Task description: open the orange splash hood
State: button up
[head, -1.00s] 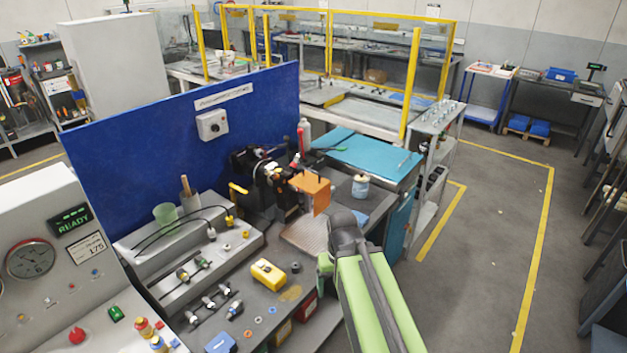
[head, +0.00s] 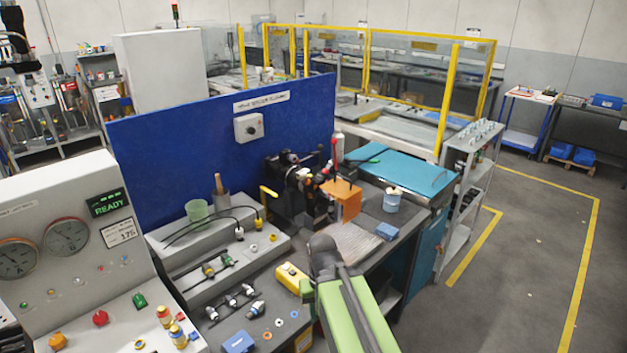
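The orange splash hood (head: 345,199) is at the dark machine on the bench, right of the blue panel. It has a flat top and a front plate that hangs down, so it looks closed over the machine. My green and grey arm reaches up from the bottom of the head view, and its rounded grey joint shows in front of the hood and lower in the picture. No gripper fingers show. I cannot tell from this view how far my arm is from the hood.
A red-knobbed lever (head: 334,152) stands behind the hood. A white-lidded blue jar (head: 392,200) and a small blue block (head: 386,231) are right of it. A yellow case (head: 292,278) lies left of my arm. Open floor (head: 520,260) is at right.

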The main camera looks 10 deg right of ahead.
aim_at(351, 197)
jog(key=u, duration=2.35)
jog(key=k, duration=1.05)
jog(key=z, duration=1.25)
jog(key=i, duration=1.05)
jog(key=u, duration=0.1)
